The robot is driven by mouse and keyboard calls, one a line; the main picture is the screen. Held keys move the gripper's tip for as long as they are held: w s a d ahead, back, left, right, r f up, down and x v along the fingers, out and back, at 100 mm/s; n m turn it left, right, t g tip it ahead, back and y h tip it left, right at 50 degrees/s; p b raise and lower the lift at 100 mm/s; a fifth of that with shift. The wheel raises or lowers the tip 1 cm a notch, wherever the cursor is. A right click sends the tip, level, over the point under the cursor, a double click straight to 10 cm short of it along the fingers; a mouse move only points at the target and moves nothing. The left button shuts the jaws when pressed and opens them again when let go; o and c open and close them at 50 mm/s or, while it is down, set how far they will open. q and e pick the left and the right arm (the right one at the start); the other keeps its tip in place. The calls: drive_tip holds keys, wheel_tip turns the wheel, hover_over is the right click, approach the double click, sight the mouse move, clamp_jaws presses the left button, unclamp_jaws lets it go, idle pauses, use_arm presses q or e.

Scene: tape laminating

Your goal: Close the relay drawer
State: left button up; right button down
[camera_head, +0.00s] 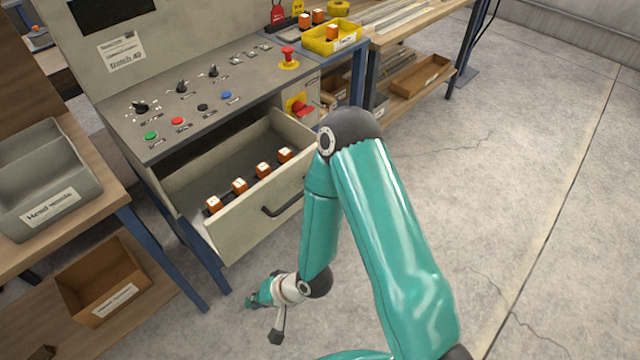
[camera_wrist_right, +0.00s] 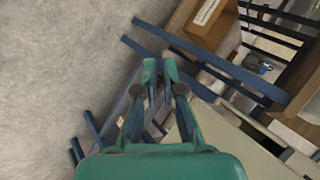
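The relay drawer (camera_head: 232,238) is pulled well out of the grey control console (camera_head: 215,95). Its beige front has a dark bar handle (camera_head: 283,202), and several orange-and-white relays (camera_head: 240,186) stand in a row inside. My right gripper (camera_head: 254,300) hangs low in front of the drawer, below its front panel and apart from it. My right arm passes in front of the drawer's right end and hides it. In the right wrist view the gripper's fingertips (camera_wrist_right: 159,68) are drawn close together with nothing seen between them. My left gripper is out of view.
A grey bin (camera_head: 45,180) sits on the wooden bench at left, with a brown box (camera_head: 103,282) on the shelf below. A blue table leg (camera_head: 165,250) stands left of the drawer. A yellow tray (camera_head: 332,38) is at the back. The concrete floor at right is clear.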

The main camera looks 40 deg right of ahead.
drive_tip(key=w+d+r+m+t+y+b, duration=0.1)
drive_tip(key=w+d+r+m+t+b, duration=0.15)
drive_tip(key=w, duration=0.25)
drive_tip(key=m+t+y+b, duration=0.1)
drive_tip(key=m+t+b, duration=0.3)
drive_tip(key=t+b, duration=0.2)
approach(252, 227)
drive_tip(key=x, duration=0.4)
drive_tip(key=shift+w+a, duration=0.2)
drive_tip(key=shift+w, duration=0.15)
drive_tip(key=s+d+f+m+t+h+b, duration=0.1)
drive_tip(key=s+d+t+h+b, duration=0.3)
drive_tip(key=d, duration=0.7)
drive_tip(key=s+d+m+h+b, duration=0.2)
drive_tip(key=s+d+b, duration=0.4)
drive_tip(key=d, duration=0.5)
drive_tip(key=w+a+b, duration=0.1)
drive_tip(key=w, duration=1.2)
drive_tip(key=shift+w, duration=0.35)
drive_tip(key=shift+f+n, duration=0.15)
drive_tip(key=shift+n, duration=0.1)
